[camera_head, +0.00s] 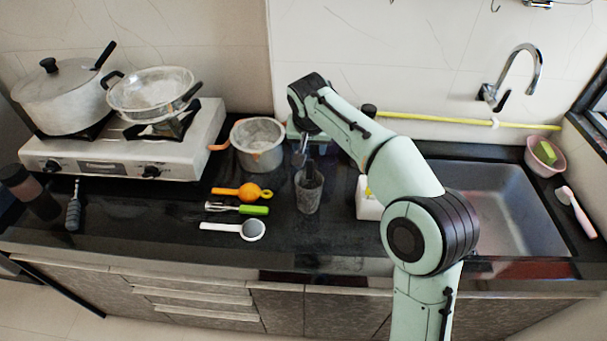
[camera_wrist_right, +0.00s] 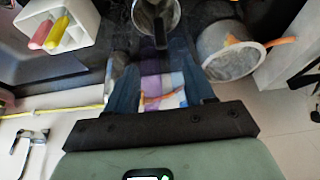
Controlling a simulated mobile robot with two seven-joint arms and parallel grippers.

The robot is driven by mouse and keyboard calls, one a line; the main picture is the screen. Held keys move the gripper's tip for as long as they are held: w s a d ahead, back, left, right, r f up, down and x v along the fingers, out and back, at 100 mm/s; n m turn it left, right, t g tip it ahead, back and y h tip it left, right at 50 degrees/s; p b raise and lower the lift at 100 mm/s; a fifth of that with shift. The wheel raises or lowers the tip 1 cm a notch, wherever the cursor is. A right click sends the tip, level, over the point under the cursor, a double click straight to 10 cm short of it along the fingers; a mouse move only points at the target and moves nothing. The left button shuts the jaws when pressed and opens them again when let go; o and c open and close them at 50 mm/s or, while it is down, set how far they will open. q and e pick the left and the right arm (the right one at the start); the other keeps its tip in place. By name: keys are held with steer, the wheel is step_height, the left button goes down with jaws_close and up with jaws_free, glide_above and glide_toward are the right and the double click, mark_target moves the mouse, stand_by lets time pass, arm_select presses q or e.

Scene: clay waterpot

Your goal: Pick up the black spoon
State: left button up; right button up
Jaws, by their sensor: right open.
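A glass-like grey cup (camera_head: 309,194) stands on the black counter in the head view. A thin dark handle (camera_head: 309,168) rises from it and may be the black spoon; its lower end is hidden in the cup. In the right wrist view, the cup (camera_wrist_right: 146,14) is at the top edge, with a dark handle (camera_wrist_right: 161,31) pointing toward my fingers. My right gripper (camera_wrist_right: 161,82) is open, with the handle beyond its fingertips and apart from them. It also shows in the head view (camera_head: 304,150), just above and behind the cup. My left gripper is not in view.
A metal pot (camera_head: 258,146) with an orange handle stands behind left of the cup. Several utensils, including a white strainer (camera_head: 250,229), lie to its left. A white holder (camera_head: 368,207) stands to its right. The stove (camera_head: 95,160) is far left, the sink (camera_head: 500,205) right.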

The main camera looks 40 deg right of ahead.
mark_target(310, 162)
steer(key=x, duration=1.2)
steer(key=shift+w+d, duration=0.1)
steer(key=shift+w, duration=0.05)
jaws_close()
